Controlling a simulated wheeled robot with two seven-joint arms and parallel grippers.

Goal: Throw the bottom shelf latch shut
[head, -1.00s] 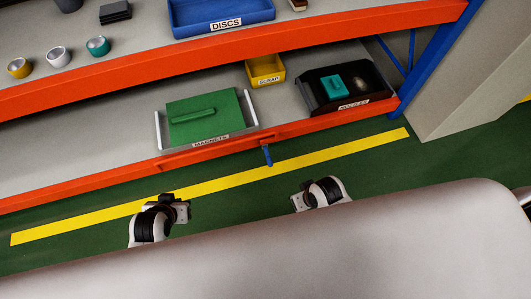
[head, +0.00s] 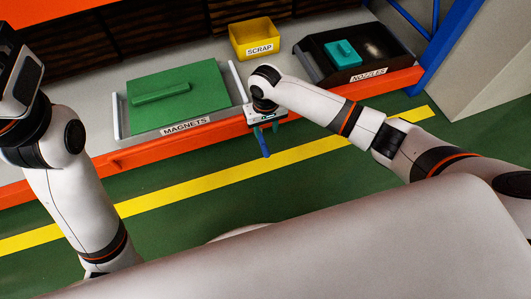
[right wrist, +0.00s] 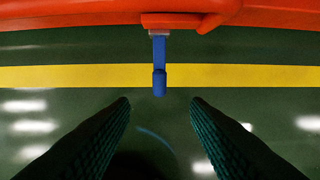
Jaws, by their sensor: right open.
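The bottom shelf latch is a blue handle (head: 263,143) hanging down from the orange front edge of the bottom shelf (head: 222,130). In the right wrist view the blue handle (right wrist: 159,66) points straight down from an orange mount (right wrist: 170,21). My right gripper (head: 266,124) is at the shelf edge, right by the latch, and partly hides its top in the head view. In the right wrist view its two dark ribbed fingers (right wrist: 160,104) are apart, with the handle's tip ahead of the gap between them and nothing held. My left arm rises at the left; its fingers do not show.
On the bottom shelf stand a grey MAGNETS tray (head: 121,118) with a green block (head: 175,95), a yellow SCRAP bin (head: 259,49) and a black NOZZLES bin (head: 312,50) with a teal block (head: 343,52). A blue post (head: 448,45) stands at right. The green floor in front is clear.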

